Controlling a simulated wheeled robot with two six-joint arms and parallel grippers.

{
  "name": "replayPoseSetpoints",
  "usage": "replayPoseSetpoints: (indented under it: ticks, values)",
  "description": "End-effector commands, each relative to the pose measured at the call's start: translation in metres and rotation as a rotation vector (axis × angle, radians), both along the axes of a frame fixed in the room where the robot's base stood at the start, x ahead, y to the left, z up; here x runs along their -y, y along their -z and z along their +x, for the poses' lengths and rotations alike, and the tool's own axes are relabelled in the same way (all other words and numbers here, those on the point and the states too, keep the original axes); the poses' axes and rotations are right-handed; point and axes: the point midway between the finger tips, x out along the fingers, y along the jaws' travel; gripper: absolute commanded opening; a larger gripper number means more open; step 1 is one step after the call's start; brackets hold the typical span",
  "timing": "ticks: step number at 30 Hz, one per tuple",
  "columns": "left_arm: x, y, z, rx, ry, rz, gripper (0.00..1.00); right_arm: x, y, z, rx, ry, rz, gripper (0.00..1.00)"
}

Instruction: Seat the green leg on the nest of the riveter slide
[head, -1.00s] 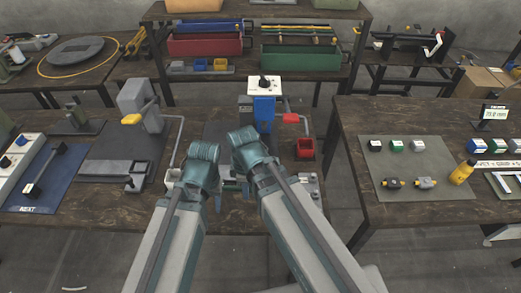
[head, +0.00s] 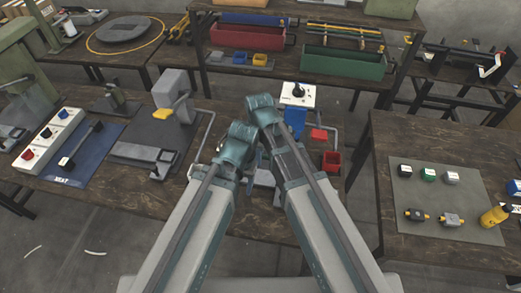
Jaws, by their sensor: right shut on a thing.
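My two arms reach over the middle workbench (head: 90,208). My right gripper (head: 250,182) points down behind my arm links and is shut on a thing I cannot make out. My left gripper is hidden behind its arm. A press with a blue front (head: 295,121) and a white control box (head: 297,95) stands beyond my right arm. The slide's nest cannot be made out behind my arms. I cannot identify the green leg.
A red bin (head: 331,161) stands right of the blue-fronted press. The right table (head: 385,135) holds a grey mat (head: 470,205) with small blocks and a yellow bottle (head: 494,216). A blue mat (head: 92,160) and a button box (head: 47,140) lie at the left.

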Motion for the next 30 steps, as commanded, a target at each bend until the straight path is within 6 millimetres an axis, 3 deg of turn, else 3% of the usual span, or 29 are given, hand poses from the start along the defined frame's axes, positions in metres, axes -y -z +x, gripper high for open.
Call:
replayPoseSetpoints:
  ticks: [14, 30]
  values:
    - [0.000, 0.012, 0.000, 0.000, 0.000, 0.000, 0.61, 0.000, 0.012, -0.001, 0.000, 0.001, 0.000, 0.00]
    - [0.000, 0.061, 0.000, 0.000, 0.000, 0.000, 0.61, 0.001, 0.061, -0.001, 0.000, 0.001, 0.000, 0.00]
